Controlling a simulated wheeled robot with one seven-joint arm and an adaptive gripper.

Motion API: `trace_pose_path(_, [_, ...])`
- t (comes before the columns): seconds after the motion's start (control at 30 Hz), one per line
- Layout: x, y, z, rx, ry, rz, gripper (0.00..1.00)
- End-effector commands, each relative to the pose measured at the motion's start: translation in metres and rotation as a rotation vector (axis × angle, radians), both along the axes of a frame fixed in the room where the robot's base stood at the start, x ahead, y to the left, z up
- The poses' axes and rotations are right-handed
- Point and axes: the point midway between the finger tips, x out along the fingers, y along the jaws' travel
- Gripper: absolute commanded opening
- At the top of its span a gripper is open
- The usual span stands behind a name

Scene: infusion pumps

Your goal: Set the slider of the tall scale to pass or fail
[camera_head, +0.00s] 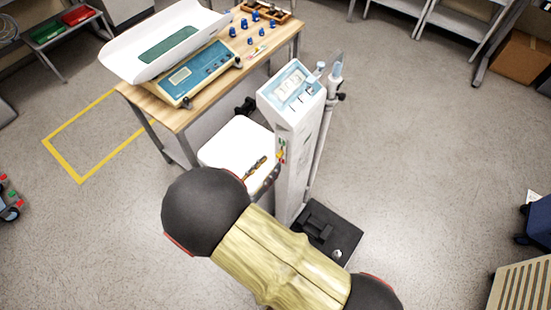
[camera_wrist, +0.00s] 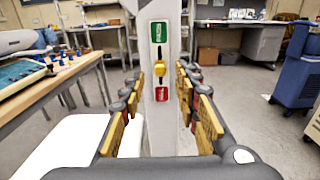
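The tall scale (camera_head: 292,95) stands upright in the middle of the head view, a white column with a blue-faced display. In the wrist view its column (camera_wrist: 178,18) is close ahead. The column carries a green label (camera_wrist: 159,32) above and a red label (camera_wrist: 162,94) below. A small yellow slider (camera_wrist: 160,66) sits between them, roughly midway. My gripper (camera_wrist: 160,76) is open, with its yellow-padded fingers to the left and right of the slider. Nothing is held, and I cannot tell whether a finger touches the column. In the head view my arm partly hides my gripper (camera_head: 264,170).
A wooden table (camera_head: 208,98) with a baby scale (camera_head: 190,75) and several blue weights stands at left. A white seat-like surface (camera_head: 233,140) lies left of the column. The scale's black base (camera_head: 330,232) is on the floor.

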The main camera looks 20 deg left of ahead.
Motion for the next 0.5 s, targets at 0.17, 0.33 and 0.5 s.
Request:
trace_pose_path(0.17, [0.025,-0.008,-0.002,0.002,0.001,-0.003,0.32])
trace_pose_path(0.33, [0.038,-0.012,-0.001,0.002,0.002,-0.001,0.32])
trace_pose_path(0.5, [0.040,-0.012,0.000,0.002,0.002,0.000,0.32])
